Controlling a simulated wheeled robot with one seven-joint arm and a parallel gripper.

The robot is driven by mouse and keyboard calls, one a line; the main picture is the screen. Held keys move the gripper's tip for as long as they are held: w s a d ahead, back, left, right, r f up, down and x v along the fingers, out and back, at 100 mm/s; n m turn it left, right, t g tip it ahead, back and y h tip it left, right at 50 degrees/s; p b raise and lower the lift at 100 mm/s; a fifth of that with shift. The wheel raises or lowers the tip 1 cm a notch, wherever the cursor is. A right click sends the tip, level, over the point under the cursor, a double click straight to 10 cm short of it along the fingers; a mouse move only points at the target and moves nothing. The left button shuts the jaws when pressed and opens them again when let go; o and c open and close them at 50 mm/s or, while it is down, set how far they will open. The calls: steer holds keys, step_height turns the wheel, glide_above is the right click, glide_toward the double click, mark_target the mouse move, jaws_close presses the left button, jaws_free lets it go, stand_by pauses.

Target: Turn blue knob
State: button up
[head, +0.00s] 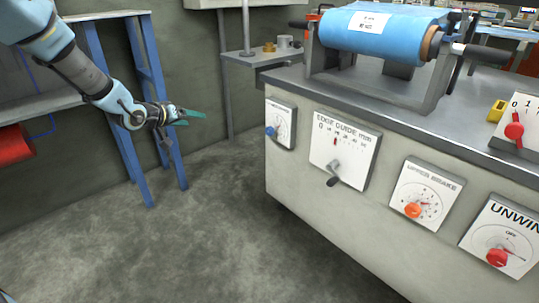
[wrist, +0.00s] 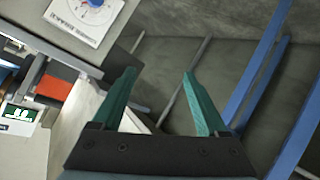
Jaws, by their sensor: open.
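The blue knob (head: 270,131) sits at the lower left of a white dial plate (head: 283,124) on the left end of the machine's front panel. In the wrist view the blue knob (wrist: 96,3) shows at the top edge, partly cut off, on its white plate (wrist: 75,22). My gripper (head: 200,114) is in the air to the left of the knob in the head view, clearly apart from it. In the wrist view my gripper (wrist: 158,82) has its two green fingers spread with nothing between them.
The machine front also carries an edge guide plate (head: 338,147), an orange knob (head: 412,210) and a red knob (head: 497,257). A blue film roll (head: 368,38) lies on top. A blue-legged rack (head: 159,120) stands behind my gripper. The floor (head: 225,190) before the machine is clear.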

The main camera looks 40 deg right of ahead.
steer(key=s+d+f+g+h+b, duration=0.25)
steer(key=s+d+f+b, duration=0.2)
steer(key=d+f, duration=0.4)
steer(key=m+g+h+b, duration=0.2)
steer(key=g+h+b, duration=0.1)
steer(key=h+b, duration=0.15)
glide_toward(268, 132)
steer(key=shift+y, duration=0.3)
steer(key=d+b, duration=0.1)
steer(key=d, duration=0.2)
steer(key=d+b, duration=0.1)
steer(key=d, duration=0.3)
steer(key=d+b, duration=0.1)
steer(key=d, duration=0.3)
steer(key=shift+s+r+b, duration=0.2)
steer(key=shift+s+b, duration=0.1)
steer(key=shift+c, duration=0.3)
jaws_close()
